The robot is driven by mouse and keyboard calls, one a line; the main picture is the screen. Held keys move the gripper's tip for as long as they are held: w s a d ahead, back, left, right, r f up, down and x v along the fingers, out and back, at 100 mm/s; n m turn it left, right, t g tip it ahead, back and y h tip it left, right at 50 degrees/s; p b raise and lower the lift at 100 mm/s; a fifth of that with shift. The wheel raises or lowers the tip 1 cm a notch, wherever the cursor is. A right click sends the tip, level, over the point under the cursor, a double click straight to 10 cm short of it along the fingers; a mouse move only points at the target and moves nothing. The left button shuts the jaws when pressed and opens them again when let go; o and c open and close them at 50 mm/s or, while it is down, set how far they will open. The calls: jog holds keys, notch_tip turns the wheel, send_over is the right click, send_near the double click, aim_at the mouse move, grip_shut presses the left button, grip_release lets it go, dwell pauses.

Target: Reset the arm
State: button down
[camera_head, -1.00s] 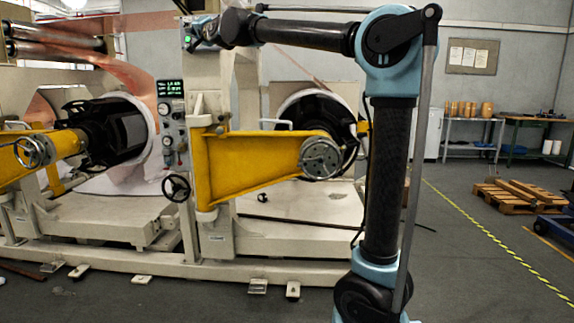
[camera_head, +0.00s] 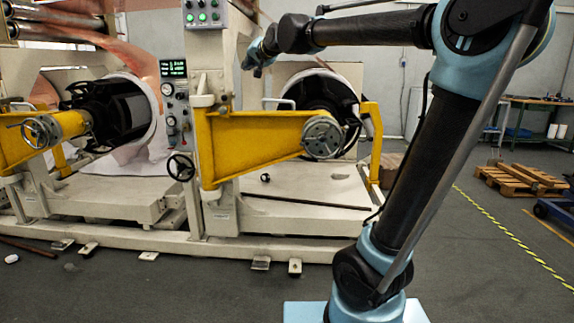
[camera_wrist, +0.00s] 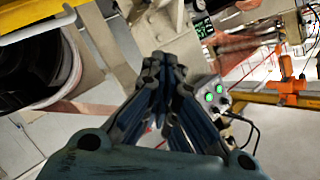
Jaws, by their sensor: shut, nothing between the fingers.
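My gripper (camera_head: 258,62) is in the air in front of the copper foil machine, just right of its control column (camera_head: 206,60). In the wrist view my gripper (camera_wrist: 163,64) has its fingertips together with nothing between them. My arm reaches in from the right of the head view, its forearm nearly level and its lower link tilted right. A button box with green lights (camera_head: 203,15) sits on top of the column, apart from the gripper. It also shows in the wrist view (camera_wrist: 212,95).
Yellow arms (camera_head: 255,145) with handwheels stick out from the machine below my gripper. Black reel cores (camera_head: 110,112) and copper foil (camera_head: 135,50) are at the left. A wooden pallet (camera_head: 520,180) is on the floor at the right.

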jog(key=s+d+f+g+h, duration=0.1)
jog(key=s+d+f+h, duration=0.1)
jog(key=s+d+f, duration=0.4)
jog(key=s+d+f+g+h, duration=0.1)
jog(key=s+d+f+g, duration=0.1)
jog(key=d+f, duration=0.65)
jog(key=s+d+f+g+h, duration=0.1)
jog(key=s+d+f+g, duration=0.1)
jog(key=s+d+f, duration=0.4)
jog(key=s+d+f+n+g+h, duration=0.1)
jog(key=s+d+f, duration=0.5)
jog(key=s+f, duration=0.8)
jog(key=s+d+f+g+h, duration=0.3)
jog(key=s+d+f, duration=0.3)
jog(key=f, duration=0.9)
jog(key=s+g, duration=0.1)
jog(key=s, duration=0.2)
jog(key=shift+s+d+n+g, duration=0.3)
jog(key=shift+s+d, duration=0.05)
jog(key=shift+s, duration=0.05)
jog(key=shift+w+f, duration=0.15)
jog(key=shift+w, duration=0.35)
